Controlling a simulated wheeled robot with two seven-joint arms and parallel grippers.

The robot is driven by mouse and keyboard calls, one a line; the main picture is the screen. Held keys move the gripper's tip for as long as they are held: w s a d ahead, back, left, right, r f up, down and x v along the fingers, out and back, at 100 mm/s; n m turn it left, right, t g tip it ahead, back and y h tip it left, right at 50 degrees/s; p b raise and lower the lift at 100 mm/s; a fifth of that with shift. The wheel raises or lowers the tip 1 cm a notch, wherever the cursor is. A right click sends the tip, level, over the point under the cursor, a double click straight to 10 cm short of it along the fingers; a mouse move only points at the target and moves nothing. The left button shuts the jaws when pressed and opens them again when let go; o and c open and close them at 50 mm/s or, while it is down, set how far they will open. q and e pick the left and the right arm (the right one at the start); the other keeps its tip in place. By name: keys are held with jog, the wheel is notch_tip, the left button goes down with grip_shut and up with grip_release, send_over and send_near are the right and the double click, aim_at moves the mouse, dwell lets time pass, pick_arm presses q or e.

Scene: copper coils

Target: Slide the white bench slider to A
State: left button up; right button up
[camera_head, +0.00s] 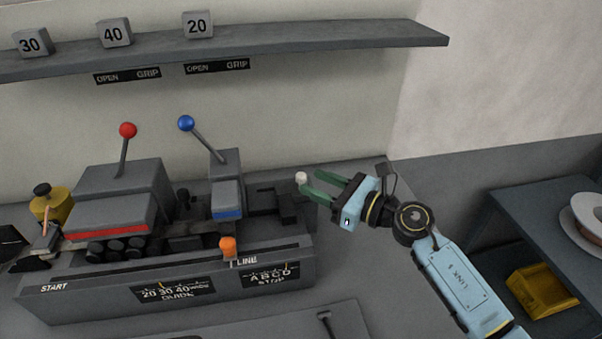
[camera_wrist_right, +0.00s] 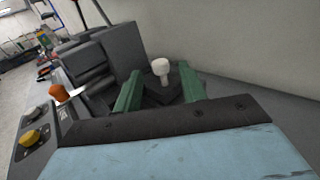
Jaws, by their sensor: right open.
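The white bench slider knob (camera_head: 302,177) stands at the right end of the grey bench (camera_head: 165,290). It also shows in the right wrist view (camera_wrist_right: 160,70), upright on a dark block between the two green fingers. My right gripper (camera_head: 318,190) is open, with its fingertips at the knob; I cannot tell whether they touch it. The A B C D STOP label (camera_head: 270,275) is on the bench's front face, left of and below the knob. My left gripper is not clearly seen; only a dark part shows at the far left edge.
An orange knob (camera_head: 228,245) stands by the LINE mark. A blue-ball lever (camera_head: 186,123) and a red-ball lever (camera_head: 128,130) rise behind. A shelf (camera_head: 300,38) with number blocks hangs above. A yellow bin (camera_head: 541,289) sits on a side rack at right.

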aim_at(301, 174)
jog(key=x, duration=0.4)
jog(key=shift+w+a, duration=0.2)
jog(key=shift+a, duration=0.1)
pick_arm(q)
jog(key=shift+w+d, duration=0.1)
jog(key=shift+w, duration=0.8)
pick_arm(e)
grip_shut()
